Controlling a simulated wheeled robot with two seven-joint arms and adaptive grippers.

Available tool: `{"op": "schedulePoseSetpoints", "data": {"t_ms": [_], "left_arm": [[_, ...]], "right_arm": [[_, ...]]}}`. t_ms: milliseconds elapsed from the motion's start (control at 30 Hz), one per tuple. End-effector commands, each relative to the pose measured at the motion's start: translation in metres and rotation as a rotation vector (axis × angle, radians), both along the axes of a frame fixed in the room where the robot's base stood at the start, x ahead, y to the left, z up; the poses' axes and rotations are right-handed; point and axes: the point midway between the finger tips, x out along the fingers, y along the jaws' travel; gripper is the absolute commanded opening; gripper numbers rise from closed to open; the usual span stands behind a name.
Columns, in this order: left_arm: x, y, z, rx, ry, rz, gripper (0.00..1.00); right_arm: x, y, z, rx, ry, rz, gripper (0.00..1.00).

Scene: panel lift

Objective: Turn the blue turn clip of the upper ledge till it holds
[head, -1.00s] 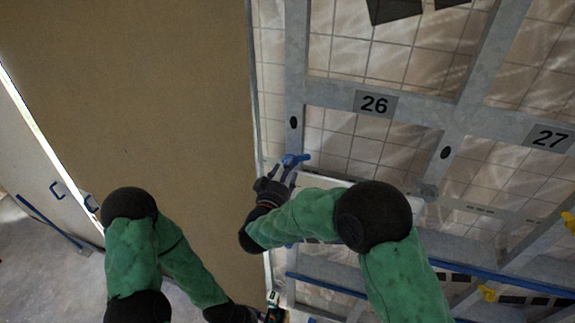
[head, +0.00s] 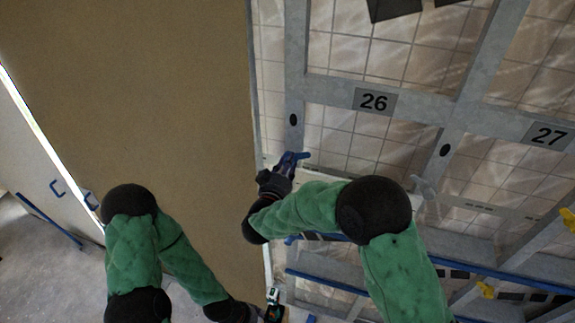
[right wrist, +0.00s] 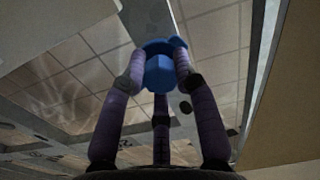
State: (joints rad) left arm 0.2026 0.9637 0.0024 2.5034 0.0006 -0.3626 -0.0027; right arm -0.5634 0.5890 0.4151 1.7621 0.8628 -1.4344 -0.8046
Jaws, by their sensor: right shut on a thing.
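The blue turn clip (head: 302,155) sits on the grey frame post at the right edge of the large brown panel (head: 150,100). My right gripper (head: 289,160) is shut on the clip. In the right wrist view the fingers close around the blue clip (right wrist: 159,73) from both sides, its rounded end showing between them. The fingers hide part of the clip in the head view.
Grey frame beams carry labels 26 (head: 374,101) and 27 (head: 549,136), with tiled surface behind. A blue rail (head: 330,285) runs below my right arm. Yellow clips (head: 486,289) show at the right. Open floor (head: 35,265) lies at lower left.

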Motion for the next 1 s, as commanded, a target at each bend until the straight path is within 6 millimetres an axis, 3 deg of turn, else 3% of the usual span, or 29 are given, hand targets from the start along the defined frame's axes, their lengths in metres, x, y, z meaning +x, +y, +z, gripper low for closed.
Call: {"op": "schedulePoseSetpoints", "data": {"t_ms": [267, 1000], "left_arm": [[0.0, 0.0, -0.023, 0.0, 0.0, 0.0, 0.56], [0.0, 0.0, -0.129, 0.0, 0.0, 0.0, 0.56]], "right_arm": [[-0.001, 0.001, -0.008, 0.104, -0.027, 0.002, 0.0], [-0.001, 0.003, -0.013, 0.745, -0.23, 0.003, 0.0]]}}
